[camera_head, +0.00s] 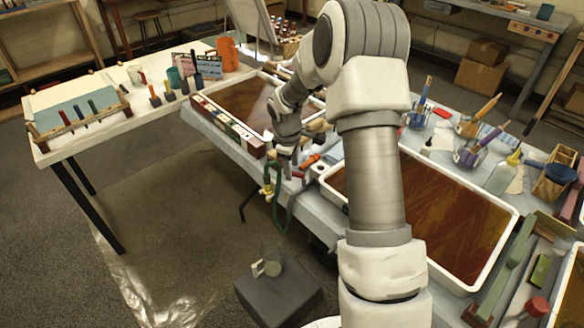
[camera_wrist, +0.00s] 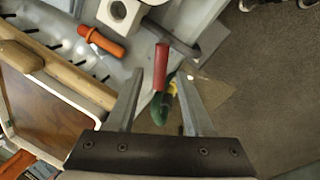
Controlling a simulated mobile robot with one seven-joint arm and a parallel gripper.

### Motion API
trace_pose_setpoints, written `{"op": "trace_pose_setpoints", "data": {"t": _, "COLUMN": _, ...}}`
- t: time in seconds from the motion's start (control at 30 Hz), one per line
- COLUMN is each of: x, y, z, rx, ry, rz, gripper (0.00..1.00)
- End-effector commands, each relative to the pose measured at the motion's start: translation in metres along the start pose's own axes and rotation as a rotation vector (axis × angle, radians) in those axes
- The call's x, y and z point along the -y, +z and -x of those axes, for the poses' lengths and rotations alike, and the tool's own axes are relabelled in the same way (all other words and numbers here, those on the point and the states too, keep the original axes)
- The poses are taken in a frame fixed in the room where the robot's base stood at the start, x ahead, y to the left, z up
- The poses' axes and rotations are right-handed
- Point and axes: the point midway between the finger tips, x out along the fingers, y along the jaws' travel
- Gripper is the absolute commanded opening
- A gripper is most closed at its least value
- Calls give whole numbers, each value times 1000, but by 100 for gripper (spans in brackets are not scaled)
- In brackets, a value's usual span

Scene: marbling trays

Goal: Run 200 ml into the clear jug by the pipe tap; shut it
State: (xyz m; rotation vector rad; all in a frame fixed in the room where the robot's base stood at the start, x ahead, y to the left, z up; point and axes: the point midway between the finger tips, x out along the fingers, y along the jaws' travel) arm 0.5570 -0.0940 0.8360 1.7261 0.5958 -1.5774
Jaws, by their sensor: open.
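The clear jug (camera_head: 270,263), with a pale handle on its left, stands upright on a dark grey block on the floor, below the table edge. I cannot tell its water level. The pipe tap (camera_head: 267,186) shows brass-yellow at the table edge, with a green hose (camera_head: 278,198) hanging from it above the jug. In the wrist view a red lever (camera_wrist: 161,66) lies ahead of and between the fingertips, with the green hose (camera_wrist: 160,108) below. My gripper (camera_head: 286,152) is open and empty over the table edge; its fingers also show in the wrist view (camera_wrist: 160,80).
An orange-handled tool (camera_wrist: 102,40) and a pale block with a hole (camera_wrist: 120,12) lie close by. Marbling trays (camera_head: 455,222) flank my arm. A side table (camera_head: 100,125) with combs and pots stands left. The floor between that table and the jug is clear.

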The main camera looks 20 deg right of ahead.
Motion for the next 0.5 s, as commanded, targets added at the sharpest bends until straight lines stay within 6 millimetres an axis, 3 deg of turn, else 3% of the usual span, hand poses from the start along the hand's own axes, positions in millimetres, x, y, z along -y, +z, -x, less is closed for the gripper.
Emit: {"op": "trace_pose_setpoints", "data": {"t": 0.5, "x": -1, "y": 0, "z": 123, "rx": -2, "ry": 4, "rz": -1, "gripper": 52}}
